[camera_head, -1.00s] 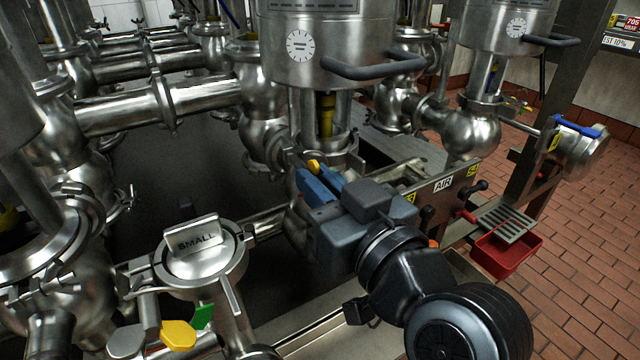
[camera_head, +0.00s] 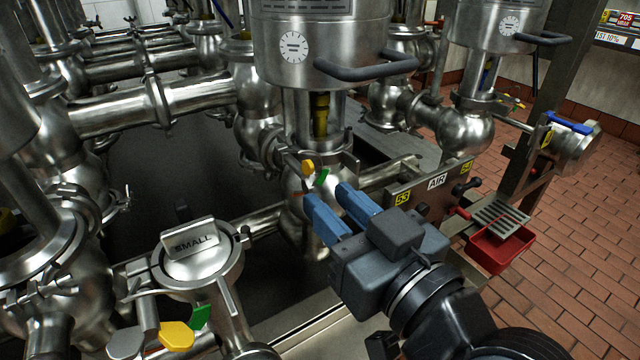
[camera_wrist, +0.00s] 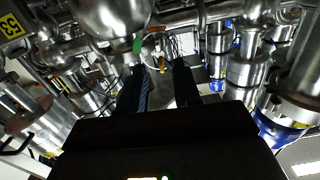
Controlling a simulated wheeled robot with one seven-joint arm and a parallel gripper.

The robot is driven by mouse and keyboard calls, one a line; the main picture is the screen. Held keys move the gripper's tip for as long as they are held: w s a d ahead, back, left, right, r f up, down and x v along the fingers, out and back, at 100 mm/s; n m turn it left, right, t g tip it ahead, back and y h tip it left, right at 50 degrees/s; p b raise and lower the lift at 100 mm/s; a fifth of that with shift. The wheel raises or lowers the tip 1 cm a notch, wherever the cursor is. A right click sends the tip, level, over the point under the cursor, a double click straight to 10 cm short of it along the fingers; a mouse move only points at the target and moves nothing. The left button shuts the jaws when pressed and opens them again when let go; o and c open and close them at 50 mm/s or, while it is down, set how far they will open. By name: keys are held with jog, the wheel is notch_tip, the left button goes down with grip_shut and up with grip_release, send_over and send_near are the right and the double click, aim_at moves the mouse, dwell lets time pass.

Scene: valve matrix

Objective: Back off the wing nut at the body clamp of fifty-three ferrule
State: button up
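The wing nut (camera_head: 310,171) at the body clamp below the middle valve shows a yellow wing and a green wing. In the wrist view my gripper (camera_wrist: 160,68) points towards the clamp. The clamp ring is partly hidden behind the wings.
A yellow 53 tag (camera_head: 402,198) and an AIR label (camera_head: 437,181) are on the panel right of my gripper. A red tray (camera_head: 502,248) hangs beyond it. A clamp marked SMALL (camera_head: 193,238) stands lower left, with another yellow-green wing nut (camera_head: 176,335). Pipes crowd the left.

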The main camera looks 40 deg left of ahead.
jog(key=shift+v, duration=1.55)
jog(key=s+d+f+m+t+h, duration=0.3)
jog(key=d+f+m+t+h, duration=0.5)
jog(key=d+f, duration=0.75)
jog(key=s+d+f+m+h, duration=0.2)
jog(key=s+d+m+h, duration=0.4)
jog(key=s+d, duration=0.95)
jog(key=s+d+r+n+h, duration=0.1)
jog(key=s+d+r+h, duration=0.2)
jog(key=s+d, duration=0.3)
notch_tip(320, 180, up, 25)
jog(key=a+p, duration=0.1)
jog(key=p, duration=2.4)
jog(key=shift+s+a, duration=0.2)
jog(key=shift+s, duration=0.2)
